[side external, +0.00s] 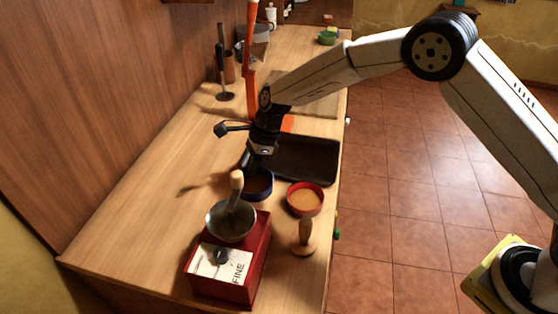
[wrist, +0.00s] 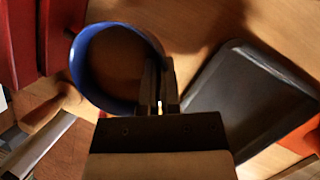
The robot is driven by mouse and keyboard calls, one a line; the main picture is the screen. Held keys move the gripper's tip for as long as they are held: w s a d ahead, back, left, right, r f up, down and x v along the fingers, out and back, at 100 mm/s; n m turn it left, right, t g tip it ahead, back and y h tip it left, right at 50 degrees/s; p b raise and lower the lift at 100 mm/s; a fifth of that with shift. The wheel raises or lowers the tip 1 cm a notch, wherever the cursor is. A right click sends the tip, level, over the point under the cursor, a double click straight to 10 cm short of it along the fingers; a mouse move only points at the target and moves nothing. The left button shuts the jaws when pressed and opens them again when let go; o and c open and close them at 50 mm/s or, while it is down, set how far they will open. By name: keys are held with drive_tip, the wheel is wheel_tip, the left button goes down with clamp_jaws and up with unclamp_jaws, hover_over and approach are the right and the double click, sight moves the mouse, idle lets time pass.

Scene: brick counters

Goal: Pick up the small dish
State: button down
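A small round dish with a blue wall and dark brown inside (side external: 258,187) is on the counter, behind the red grinder and left of the red dish. In the wrist view the blue dish (wrist: 88,75) fills the upper left. My gripper (side external: 253,165) reaches down at the dish's far side. In the wrist view my gripper's fingers (wrist: 161,88) are close together, one inside and one outside the dish's wall, with the rim between them. The lower part of the dish's near wall is hidden by my gripper. I cannot tell whether its base touches the counter.
A red dish with orange-brown contents (side external: 305,198) is close to the right. A black tray (side external: 308,158) lies just behind. A red grinder (side external: 230,262) with a metal bowl and crank stands in front, beside a wooden tamper (side external: 304,240). The counter's left side (side external: 150,200) is clear.

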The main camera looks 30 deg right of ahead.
sight(263, 182)
drive_tip(key=s+r, duration=0.1)
drive_tip(key=r, duration=0.1)
drive_tip(key=s+d+r, duration=0.1)
drive_tip(key=s+r, duration=0.1)
drive_tip(key=shift+s+d, duration=0.1)
drive_tip(key=shift+s, duration=0.1)
drive_tip(key=s+d+r, duration=0.2)
drive_tip(key=s+r, duration=0.1)
drive_tip(key=s, duration=0.5)
drive_tip(key=shift+d+r, duration=0.3)
drive_tip(key=shift+d, duration=0.05)
drive_tip(key=w+d+m+t, duration=0.1)
drive_tip(key=w+d+m, duration=0.2)
drive_tip(key=d, duration=0.4)
drive_tip(key=w+d+m+t+h, duration=0.1)
drive_tip(key=w+d+m+t, duration=0.1)
drive_tip(key=d+m, duration=0.4)
drive_tip(key=shift+w+d+r+m+h, duration=0.3)
drive_tip(key=shift+w+d+r, duration=0.05)
drive_tip(key=shift+w+d, duration=0.15)
drive_tip(key=shift+w, duration=0.1)
